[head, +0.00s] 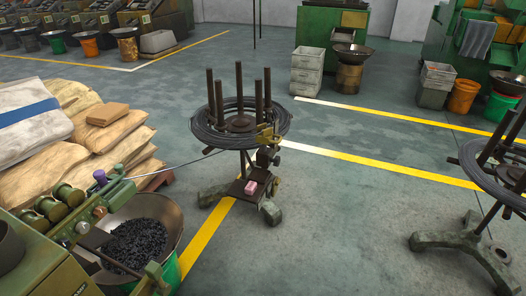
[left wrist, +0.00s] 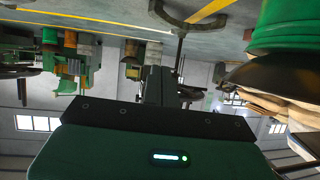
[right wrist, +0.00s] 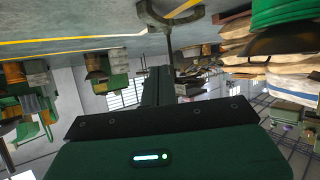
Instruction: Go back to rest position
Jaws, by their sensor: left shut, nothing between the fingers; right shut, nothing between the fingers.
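Neither arm shows in the head view. My left gripper (left wrist: 157,72) shows in the left wrist view as a dark green body with a black bar and dark fingers together at the middle, holding nothing. My right gripper (right wrist: 158,72) looks the same in the right wrist view, its fingers together and empty. Both wrist pictures appear upside down, with the floor at the top. Neither gripper is seen touching anything.
A wire-coil stand (head: 240,125) on a wheeled base is ahead. A green machine (head: 60,250) with a bucket of dark parts (head: 145,245) is at the near left, below stacked sacks (head: 60,150). Another coil stand (head: 480,240) is at the right. Floor between the stands is clear.

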